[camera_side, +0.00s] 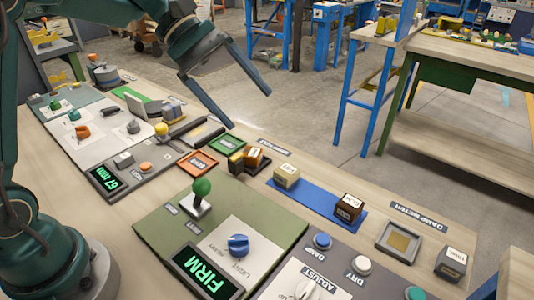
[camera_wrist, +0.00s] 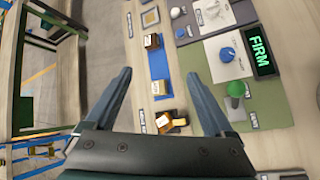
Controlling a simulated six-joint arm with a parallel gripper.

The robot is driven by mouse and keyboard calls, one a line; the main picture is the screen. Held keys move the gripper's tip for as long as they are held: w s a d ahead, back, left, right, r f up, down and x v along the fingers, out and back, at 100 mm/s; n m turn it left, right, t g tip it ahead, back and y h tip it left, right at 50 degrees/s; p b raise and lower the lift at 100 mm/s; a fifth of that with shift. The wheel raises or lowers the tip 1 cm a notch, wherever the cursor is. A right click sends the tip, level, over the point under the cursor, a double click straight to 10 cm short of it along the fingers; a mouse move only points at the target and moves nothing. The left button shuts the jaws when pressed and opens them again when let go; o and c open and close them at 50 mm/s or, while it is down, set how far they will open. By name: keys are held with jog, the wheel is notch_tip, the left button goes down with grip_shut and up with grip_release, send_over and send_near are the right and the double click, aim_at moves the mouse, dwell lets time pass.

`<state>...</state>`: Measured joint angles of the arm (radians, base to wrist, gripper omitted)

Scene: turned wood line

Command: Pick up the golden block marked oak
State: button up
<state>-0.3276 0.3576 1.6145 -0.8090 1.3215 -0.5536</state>
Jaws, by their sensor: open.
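A golden block (camera_side: 286,176) with a pale label on top sits at the left end of a blue mat (camera_side: 316,196); its lettering is too small to read. It also shows in the wrist view (camera_wrist: 159,89), where it appears between my fingers. A dark brown block (camera_side: 348,207) with a white label stands at the mat's other end. My gripper (camera_side: 250,108) is open and empty, raised above the bench and up-left of the golden block in the side view. In the wrist view my gripper (camera_wrist: 158,73) has its fingers wide apart, touching nothing.
An orange-brown block (camera_side: 254,157) and a darker one stand beside an orange-rimmed tray (camera_side: 198,163) and a green-rimmed tray (camera_side: 226,143). A damp meter tray (camera_side: 397,242) and another block (camera_side: 452,262) lie right. A green lever (camera_side: 201,188) rises from the FIRM panel in front.

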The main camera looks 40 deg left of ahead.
jog(key=w+a+f+n+t+h, duration=0.1)
jog(key=w+a+f+n+h, duration=0.2)
jog(key=w+a+f+n, duration=0.3)
jog(key=n+t+h, duration=0.1)
jog(key=n+t, duration=0.1)
jog(key=n, duration=0.1)
send_near(252, 157)
jog(key=shift+w+d+f, duration=0.3)
jog(key=shift+w+f, duration=0.25)
jog(key=shift+w, duration=0.05)
jog(key=shift+w+d+f, duration=0.35)
jog(key=shift+w+f, duration=0.2)
jog(key=shift+w, duration=0.1)
jog(key=shift+x, duration=2.3)
grip_shut()
